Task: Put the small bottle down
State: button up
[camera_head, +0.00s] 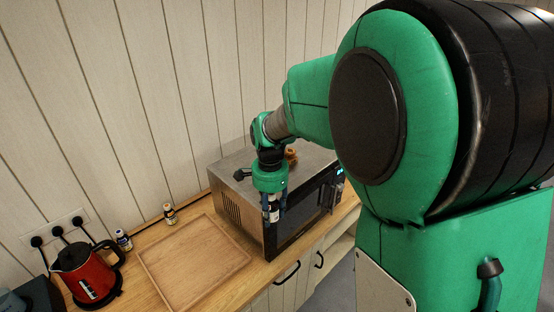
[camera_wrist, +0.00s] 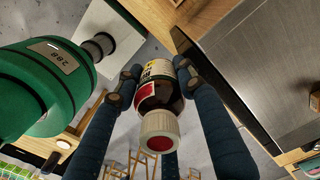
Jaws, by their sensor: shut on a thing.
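A small dark bottle with a white cap and a pale label (camera_wrist: 157,105) is held between the fingers of my gripper (camera_wrist: 155,80) in the wrist view. In the head view my gripper (camera_head: 271,205) hangs in front of the microwave's front left edge, with the small bottle (camera_head: 274,215) low between its fingers. The bottle is in the air, apart from the counter as far as I can tell. Its far side is hidden by the fingers.
A microwave (camera_head: 228,190) stands right of a wooden tray (camera_head: 160,275) on the wooden counter (camera_head: 135,240). Two other small bottles, one white-capped (camera_head: 169,213) and one blue-labelled (camera_head: 123,240), stand behind the tray. A red kettle (camera_head: 85,275) is at left. The tray looks empty.

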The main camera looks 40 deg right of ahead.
jog(key=shift+m, duration=0.6)
jog(key=shift+s+d+r, duration=0.3)
jog(key=shift+d+r, duration=0.1)
jog(key=shift+d, duration=0.15)
jog(key=shift+s+d+r, duration=0.25)
jog(key=shift+d+r, duration=0.1)
jog(key=shift+d, duration=0.25)
jog(key=shift+s+d+r, duration=0.3)
jog(key=shift+d+r, duration=0.1)
jog(key=shift+d, duration=0.15)
jog(key=shift+w, duration=0.1)
jog(key=w+d, duration=0.2)
jog(key=w, duration=0.2)
jog(key=w+d+f+p, duration=0.1)
jog(key=w+d, duration=0.2)
jog(key=w, duration=0.1)
jog(key=w+d+p, duration=0.1)
jog(key=w+d, duration=0.2)
jog(key=w, duration=0.1)
jog(key=shift+w+f, duration=0.2)
jog(key=shift+w, duration=0.15)
jog(key=shift+w, duration=0.2)
jog(key=shift+w+d+f, duration=0.15)
jog(key=shift+w+f, duration=0.05)
jog(key=shift+f+p, duration=0.4)
jog(key=shift+f, duration=1.25)
jog(key=shift+f, duration=0.15)
